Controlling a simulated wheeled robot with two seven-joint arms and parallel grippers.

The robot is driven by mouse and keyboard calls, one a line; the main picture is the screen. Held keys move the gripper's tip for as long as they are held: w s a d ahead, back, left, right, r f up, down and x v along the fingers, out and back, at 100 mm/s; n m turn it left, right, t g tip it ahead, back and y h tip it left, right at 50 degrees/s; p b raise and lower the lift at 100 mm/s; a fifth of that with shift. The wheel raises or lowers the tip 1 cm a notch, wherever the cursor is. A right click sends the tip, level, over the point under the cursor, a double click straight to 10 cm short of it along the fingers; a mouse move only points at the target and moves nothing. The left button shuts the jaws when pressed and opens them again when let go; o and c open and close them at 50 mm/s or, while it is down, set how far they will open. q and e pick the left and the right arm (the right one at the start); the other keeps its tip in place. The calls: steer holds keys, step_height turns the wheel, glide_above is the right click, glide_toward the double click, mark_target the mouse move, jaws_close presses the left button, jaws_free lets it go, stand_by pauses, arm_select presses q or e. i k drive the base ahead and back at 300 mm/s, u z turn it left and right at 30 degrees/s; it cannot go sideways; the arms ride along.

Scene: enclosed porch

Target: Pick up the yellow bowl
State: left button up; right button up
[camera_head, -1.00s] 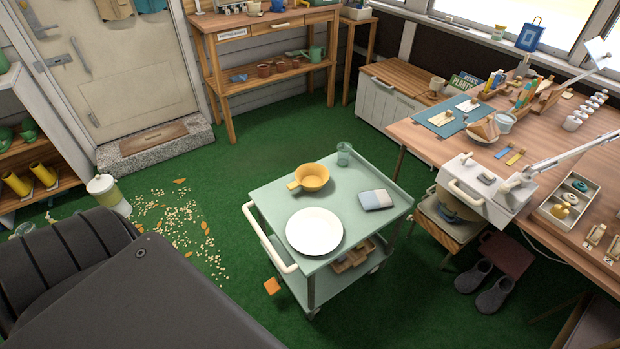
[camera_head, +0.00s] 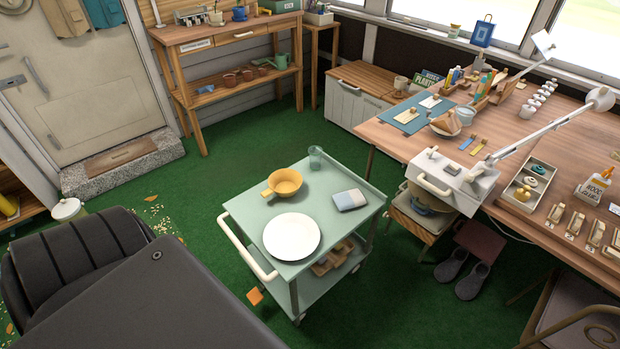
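The yellow bowl (camera_head: 285,183) sits upright on the top shelf of a pale green cart (camera_head: 334,226). It has a short handle pointing left, and it looks empty. A white plate (camera_head: 291,237) lies in front of it on the same shelf. A clear greenish glass (camera_head: 315,158) stands just behind and to the right of the bowl. A blue and white box-like item (camera_head: 349,200) lies to its right. Neither of my grippers shows in the head view.
A white handle rail (camera_head: 250,247) runs along the cart's left side. A wooden desk (camera_head: 510,155) stands to the right, with a stool (camera_head: 425,215) and grey slippers (camera_head: 462,275) near it. An orange piece (camera_head: 254,296) lies by the cart.

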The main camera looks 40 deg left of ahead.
mark_target(285, 182)
steer(key=z, duration=1.3)
steer(key=k, duration=0.85)
steer(key=u, duration=1.75)
steer(key=i, duration=0.45)
steer(key=z, duration=0.1)
